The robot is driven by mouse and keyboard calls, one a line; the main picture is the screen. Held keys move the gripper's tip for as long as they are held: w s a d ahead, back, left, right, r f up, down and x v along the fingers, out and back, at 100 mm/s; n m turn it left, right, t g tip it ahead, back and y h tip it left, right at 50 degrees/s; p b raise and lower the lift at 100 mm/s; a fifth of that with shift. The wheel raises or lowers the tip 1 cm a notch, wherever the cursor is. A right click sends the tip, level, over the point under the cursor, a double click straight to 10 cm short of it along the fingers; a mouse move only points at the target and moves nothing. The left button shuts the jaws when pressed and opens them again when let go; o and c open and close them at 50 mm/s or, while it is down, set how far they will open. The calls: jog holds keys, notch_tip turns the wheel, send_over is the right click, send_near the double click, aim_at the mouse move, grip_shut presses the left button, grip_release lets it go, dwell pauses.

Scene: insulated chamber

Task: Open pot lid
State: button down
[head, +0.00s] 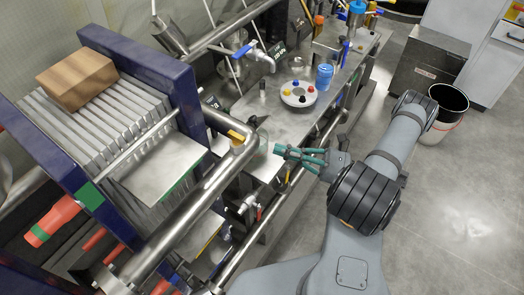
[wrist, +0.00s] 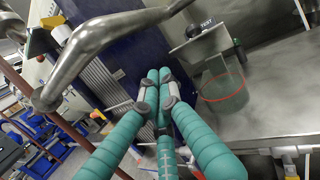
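My gripper (head: 283,151) has long teal fingers. In the wrist view the fingertips (wrist: 160,80) come together with nothing visible between them. In the head view the gripper is beside the metal bench, pointing left toward a clear glass-like vessel (head: 262,138). In the wrist view a clear, green-tinted vessel (wrist: 223,92) stands to the right of the fingertips, apart from them. A round white disc with coloured knobs (head: 298,94) lies farther back on the bench. I cannot tell which of these is the pot or its lid.
A blue-framed plate press (head: 195,85) with a cardboard box (head: 77,79) on top stands at the left. A thick steel pipe (head: 190,210) runs along it, near my gripper. A blue container (head: 324,76) stands on the bench. The floor at the right is mostly clear.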

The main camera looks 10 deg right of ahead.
jog(key=d+f+m+t+h, duration=0.3)
jog(key=d+m+t+h, duration=0.1)
jog(key=m+t, duration=0.1)
jog(key=p, duration=0.3)
send_near(254, 126)
jog(key=shift+m+h, duration=0.3)
jog(key=shift+m, duration=0.1)
jog(key=x, duration=0.5)
jog(key=shift+w+f, duration=0.3)
jog(key=shift+f, duration=0.1)
jog(key=shift+d+r, duration=0.1)
jog(key=shift+w+r+g+p, duration=0.1)
jog(key=shift+r+g+p, duration=0.25)
jog(key=shift+p, duration=0.3)
